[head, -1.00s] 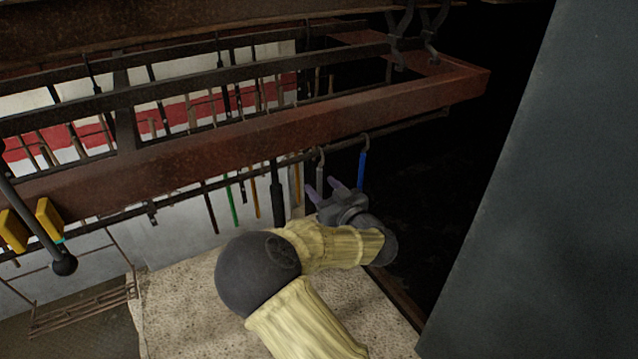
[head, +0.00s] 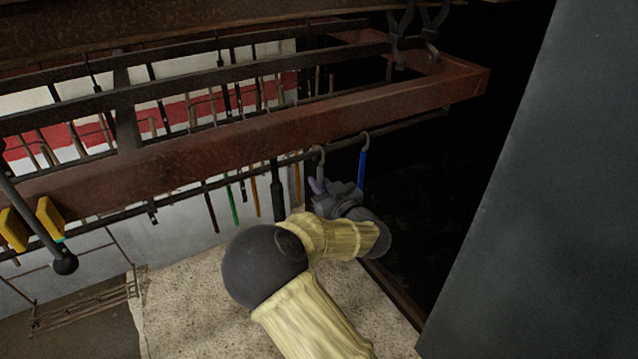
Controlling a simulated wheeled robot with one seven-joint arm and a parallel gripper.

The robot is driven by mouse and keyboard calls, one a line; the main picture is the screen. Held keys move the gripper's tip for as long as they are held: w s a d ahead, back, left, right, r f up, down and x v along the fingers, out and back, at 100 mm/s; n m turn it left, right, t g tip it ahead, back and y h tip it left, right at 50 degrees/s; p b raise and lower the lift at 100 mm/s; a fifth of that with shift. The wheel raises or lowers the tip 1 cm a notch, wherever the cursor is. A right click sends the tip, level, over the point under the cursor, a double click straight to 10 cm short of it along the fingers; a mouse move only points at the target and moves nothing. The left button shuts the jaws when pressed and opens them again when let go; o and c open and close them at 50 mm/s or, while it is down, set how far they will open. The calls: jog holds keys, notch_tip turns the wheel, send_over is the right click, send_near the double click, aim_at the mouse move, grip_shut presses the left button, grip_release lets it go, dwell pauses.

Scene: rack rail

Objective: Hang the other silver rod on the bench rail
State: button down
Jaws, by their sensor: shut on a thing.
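A silver rod (head: 319,160) with a curved hook at its top shows upright at the right part of the thin dark rail (head: 230,176) under the red-brown beam. Its hook is at the rail, and its lower part is hidden behind my gripper. My gripper (head: 318,186) is shut on this rod just below the hook. Only one silver rod can be told apart clearly. Which rail is the bench rail cannot be told for sure.
A blue rod (head: 362,170) hangs close to the right of my gripper. Several dark, green (head: 233,205) and yellow rods hang to the left, with a thick black one (head: 277,190) nearest. A speckled pale surface (head: 190,310) lies below. A dark grey panel (head: 540,200) stands at right.

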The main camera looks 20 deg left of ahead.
jog(key=shift+r, duration=0.1)
jog(key=shift+s+r+p, duration=0.1)
jog(key=shift+r+p, duration=0.35)
jog(key=shift+r, duration=0.2)
jog(key=shift+d+r, duration=0.15)
jog(key=shift+s+d+r+p, duration=0.3)
jog(key=shift+d+r+p, duration=0.05)
jog(key=shift+r+p, duration=0.1)
jog(key=shift+s, duration=0.2)
dwell(0.4)
jog(key=b, duration=0.1)
send_near(321, 176)
jog(key=shift+x, duration=1.25)
jog(key=shift+f, duration=0.15)
